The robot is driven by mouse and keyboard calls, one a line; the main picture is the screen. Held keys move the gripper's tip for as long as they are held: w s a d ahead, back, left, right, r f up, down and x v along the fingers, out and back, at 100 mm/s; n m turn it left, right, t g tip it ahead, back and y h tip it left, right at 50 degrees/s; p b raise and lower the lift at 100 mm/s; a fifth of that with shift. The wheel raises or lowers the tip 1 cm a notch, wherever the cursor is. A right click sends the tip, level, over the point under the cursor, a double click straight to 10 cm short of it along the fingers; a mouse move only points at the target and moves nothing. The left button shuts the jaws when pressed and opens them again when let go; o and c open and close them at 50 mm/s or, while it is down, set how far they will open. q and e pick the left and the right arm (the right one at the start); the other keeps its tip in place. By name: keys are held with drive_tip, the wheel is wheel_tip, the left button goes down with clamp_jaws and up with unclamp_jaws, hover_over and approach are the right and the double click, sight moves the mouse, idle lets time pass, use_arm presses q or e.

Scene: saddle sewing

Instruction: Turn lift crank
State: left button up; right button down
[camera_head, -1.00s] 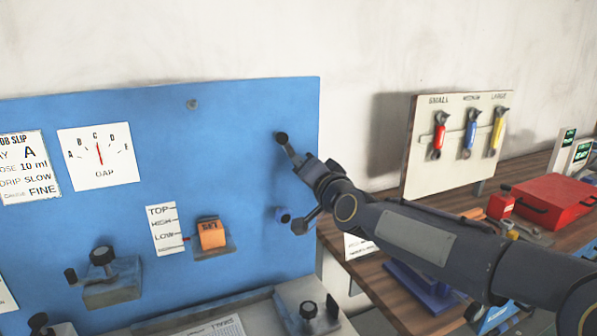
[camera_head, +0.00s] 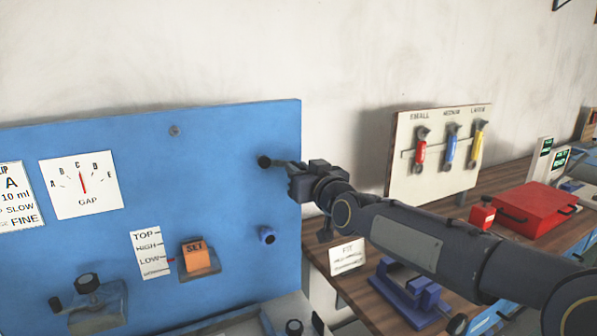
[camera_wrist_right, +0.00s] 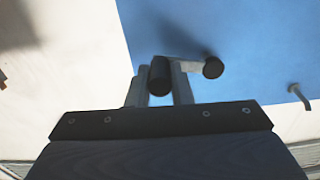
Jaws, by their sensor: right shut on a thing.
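The lift crank (camera_head: 265,161) is at the right side of the blue panel, with its dark hub showing and its arm running right to my gripper. My right gripper (camera_head: 296,177) is shut on the crank's handle. In the right wrist view the black handle (camera_wrist_right: 160,76) sits between the two grey fingers, and the hub (camera_wrist_right: 213,67) shows to its right against the blue. An orange SET block (camera_head: 195,256) stands beside a scale card (camera_head: 149,255) marked TOP, HIGH, LOW; a red pointer (camera_head: 171,259) is level with LOW. My left gripper is not in view.
The GAP dial (camera_head: 80,190) is at the left. To the right are a tool board (camera_head: 405,185), a red case (camera_head: 535,208) and a blue fixture (camera_head: 408,295) on a wooden bench.

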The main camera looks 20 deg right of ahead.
drive_tip(key=shift+d+r+n, duration=0.1)
drive_tip(key=shift+r+n, duration=0.15)
drive_tip(key=shift+n, duration=0.15)
drive_tip(key=c, duration=1.3)
unclamp_jaws()
drive_tip(key=shift+s, duration=0.1)
drive_tip(key=s, duration=0.7)
drive_tip(key=shift+s+b, duration=0.35)
drive_tip(key=shift+b, duration=0.05)
drive_tip(key=shift+d, duration=0.1)
